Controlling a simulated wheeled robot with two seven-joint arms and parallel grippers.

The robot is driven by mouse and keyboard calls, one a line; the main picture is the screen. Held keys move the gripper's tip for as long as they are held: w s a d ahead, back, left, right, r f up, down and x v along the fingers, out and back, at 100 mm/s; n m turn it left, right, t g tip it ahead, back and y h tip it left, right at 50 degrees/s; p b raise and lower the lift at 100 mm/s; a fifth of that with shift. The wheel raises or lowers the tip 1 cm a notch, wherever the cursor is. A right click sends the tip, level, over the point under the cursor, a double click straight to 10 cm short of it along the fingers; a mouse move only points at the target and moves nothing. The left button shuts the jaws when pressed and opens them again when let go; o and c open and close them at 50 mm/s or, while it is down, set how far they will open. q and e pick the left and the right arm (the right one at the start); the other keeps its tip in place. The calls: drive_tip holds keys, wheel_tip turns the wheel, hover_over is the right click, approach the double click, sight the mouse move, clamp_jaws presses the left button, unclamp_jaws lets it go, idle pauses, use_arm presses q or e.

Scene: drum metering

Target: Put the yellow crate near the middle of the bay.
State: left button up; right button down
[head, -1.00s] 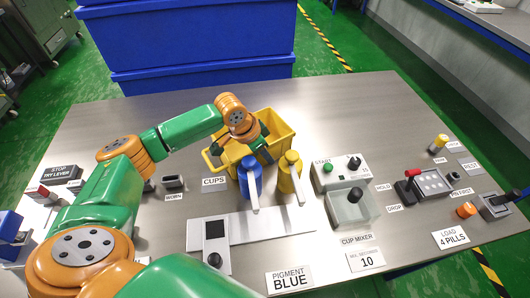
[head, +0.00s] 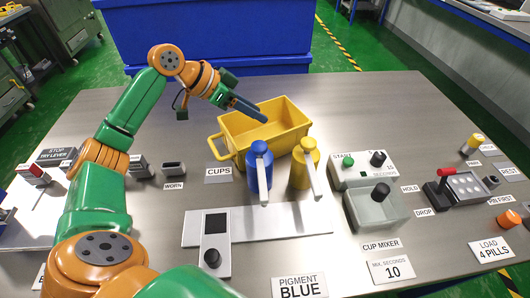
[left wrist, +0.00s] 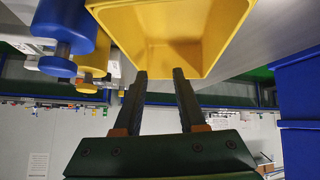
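The yellow crate (head: 233,128) stands upright on the steel table, behind the blue bottle (head: 259,172) and the yellow bottle (head: 303,168). It looks empty, and a handle sticks out at its left end. My left gripper (head: 258,112) is above the crate's back left rim, its fingers pointing right and down. In the left wrist view, the two dark fingers (left wrist: 160,74) are apart with nothing clearly between them. The yellow crate (left wrist: 215,40) fills the space beyond their tips; I cannot tell whether they touch it. My right gripper is not in view.
The cup mixer (head: 375,205) stands right of the bottles. A grey plate with a black display (head: 215,223) lies in front. A lever device (head: 460,188) is at the right. Blue bins (head: 220,70) stand behind the table. The table's back right is clear.

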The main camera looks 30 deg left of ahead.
use_arm(q)
drive_tip(key=a+f+t+b, duration=0.1)
drive_tip(key=a, duration=0.2)
drive_tip(key=a+f+t+b, duration=0.1)
drive_tip(key=a+t+b, duration=0.1)
drive_tip(key=a, duration=0.1)
drive_tip(key=w+a+f+t+h+b, duration=0.1)
drive_tip(key=a+f+b, duration=0.1)
drive_tip(key=shift+a+t, duration=0.3)
drive_tip(key=shift+a, duration=0.1)
drive_tip(key=p, duration=0.3)
hover_over(253, 129)
drive_tip(key=shift+s+a+f, duration=0.2)
drive_tip(key=shift+f, duration=0.45)
drive_tip(key=shift+w+d+f, duration=0.1)
drive_tip(key=shift+w+f, duration=0.2)
drive_tip(key=shift+f, duration=0.05)
clamp_jaws()
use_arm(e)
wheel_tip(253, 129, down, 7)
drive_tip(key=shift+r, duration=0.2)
use_arm(q)
drive_tip(key=shift+r, duration=0.1)
